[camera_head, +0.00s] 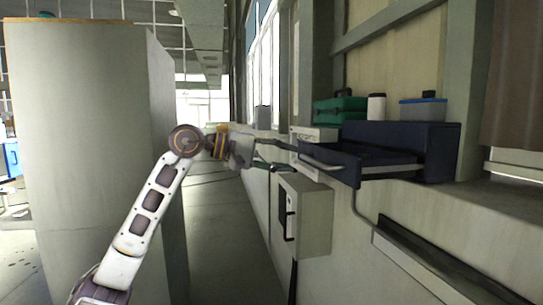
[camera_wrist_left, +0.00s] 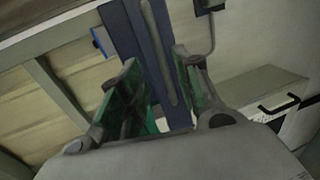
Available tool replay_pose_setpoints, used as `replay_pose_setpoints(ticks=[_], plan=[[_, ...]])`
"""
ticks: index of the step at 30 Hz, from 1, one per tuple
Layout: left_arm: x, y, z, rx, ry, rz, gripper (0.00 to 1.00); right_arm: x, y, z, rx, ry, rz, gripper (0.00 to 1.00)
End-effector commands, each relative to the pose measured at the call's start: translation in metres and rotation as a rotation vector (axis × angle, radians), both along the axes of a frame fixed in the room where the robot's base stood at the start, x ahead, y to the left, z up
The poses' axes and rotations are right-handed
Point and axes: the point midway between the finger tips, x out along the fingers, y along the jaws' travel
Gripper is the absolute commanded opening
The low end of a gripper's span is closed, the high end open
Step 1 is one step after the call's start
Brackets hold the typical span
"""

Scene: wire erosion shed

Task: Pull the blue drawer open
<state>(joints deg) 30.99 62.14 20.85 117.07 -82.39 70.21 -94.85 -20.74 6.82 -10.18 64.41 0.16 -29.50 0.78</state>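The dark blue drawer unit (camera_head: 425,140) sits on a ledge along the right wall. Its drawer (camera_head: 335,169) stands out of the unit, partly open, and part of its inside shows. A grey bar handle (camera_head: 320,164) runs across the drawer front; it also shows in the left wrist view (camera_wrist_left: 158,45). My left gripper (camera_head: 284,157) is in front of the drawer, to the left of the handle, with its fingers apart. In the left wrist view, the blue front and handle appear between the green-padded fingers (camera_wrist_left: 160,75); I see no grip on them. My right gripper is out of view.
A green case (camera_head: 340,108), a white canister (camera_head: 376,106) and a blue-lidded box (camera_head: 423,109) stand on top of the unit. A grey wall box (camera_head: 306,215) is below the drawer. A large pale column (camera_head: 85,120) stands left; the aisle floor between is clear.

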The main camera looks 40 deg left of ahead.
Motion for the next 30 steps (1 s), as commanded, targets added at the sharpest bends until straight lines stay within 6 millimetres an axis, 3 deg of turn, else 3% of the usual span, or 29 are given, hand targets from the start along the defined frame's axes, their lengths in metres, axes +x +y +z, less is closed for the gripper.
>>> replay_pose_setpoints(ticks=[12, 30], plan=[[-0.02, 0.016, 0.005, 0.001, 0.001, 0.0, 0.33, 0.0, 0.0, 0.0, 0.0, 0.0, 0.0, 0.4], [-0.022, 0.017, 0.005, 0.001, -0.001, 0.0, 0.33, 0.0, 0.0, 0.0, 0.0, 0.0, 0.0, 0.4]])
